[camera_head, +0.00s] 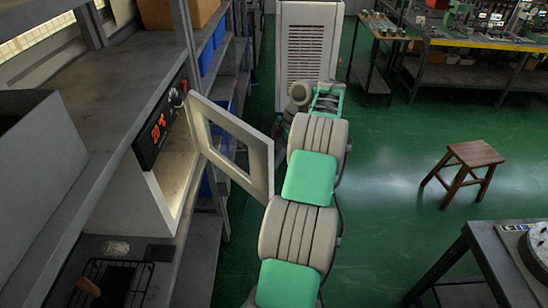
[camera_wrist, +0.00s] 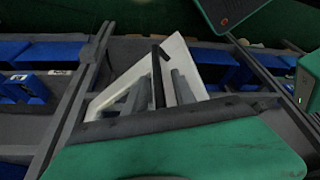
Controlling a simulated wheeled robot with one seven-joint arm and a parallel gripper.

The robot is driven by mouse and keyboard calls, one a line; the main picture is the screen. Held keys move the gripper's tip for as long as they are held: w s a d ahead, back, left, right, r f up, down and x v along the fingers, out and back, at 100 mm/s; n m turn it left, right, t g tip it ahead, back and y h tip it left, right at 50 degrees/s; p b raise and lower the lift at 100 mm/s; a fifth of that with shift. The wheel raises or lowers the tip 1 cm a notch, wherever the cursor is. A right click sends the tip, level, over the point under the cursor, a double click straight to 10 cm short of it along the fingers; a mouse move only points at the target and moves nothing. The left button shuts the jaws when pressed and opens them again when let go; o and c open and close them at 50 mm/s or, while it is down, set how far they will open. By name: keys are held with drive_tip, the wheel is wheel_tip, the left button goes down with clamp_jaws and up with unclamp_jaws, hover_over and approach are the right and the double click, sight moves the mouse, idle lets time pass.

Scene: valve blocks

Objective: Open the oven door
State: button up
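The door also shows at an angle in the wrist view (camera_wrist: 108,93). My gripper (camera_wrist: 165,82) is close to the door there, with dark and grey bars in front of the white frame. In the head view my arm hides most of it. Whether its fingers touch or hold the door cannot be told.
Shelves with blue bins (camera_head: 207,55) run along the left. A wooden stool (camera_head: 465,172) stands on the open green floor at the right. A dark table (camera_head: 500,262) is at the lower right, and a white cabinet (camera_head: 309,50) stands behind my arm.

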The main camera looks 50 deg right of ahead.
drive_tip(key=shift+r, duration=0.1)
wheel_tip(320, 180, up, 3)
drive_tip(key=shift+s+a+r, duration=0.1)
drive_tip(key=s+a+r+b, duration=0.1)
drive_tip(key=s+a+r, duration=0.8)
drive_tip(key=shift+s+a+r, duration=0.3)
drive_tip(key=shift+s+a, duration=0.05)
drive_tip(key=shift+s, duration=0.05)
idle(0.3)
